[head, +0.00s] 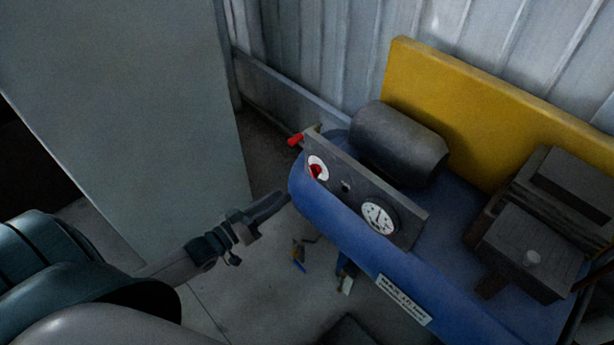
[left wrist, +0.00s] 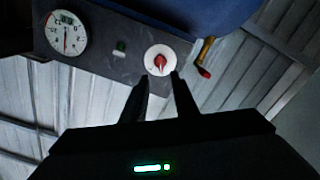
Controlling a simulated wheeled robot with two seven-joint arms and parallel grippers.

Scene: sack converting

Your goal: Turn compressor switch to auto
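The compressor (head: 350,215) is a blue tank with a dark control panel (head: 350,190) on its front. The switch (head: 317,170) is a red knob on a round white dial at the panel's left end. In the left wrist view the switch (left wrist: 160,62) lies just beyond the fingertips. My left gripper (head: 287,197) is below and left of the switch in the head view. In the left wrist view its two fingers (left wrist: 161,76) are apart with a gap between them, and nothing is clearly held. Contact with the knob cannot be told. My right gripper is not in view.
A pressure gauge (head: 379,216) and a small button (head: 346,186) sit right of the switch. A red-tipped lever (head: 296,139) sticks out at the panel's left end. A yellow guard (head: 480,95) and corrugated wall stand behind. A grey panel (head: 130,110) stands at left.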

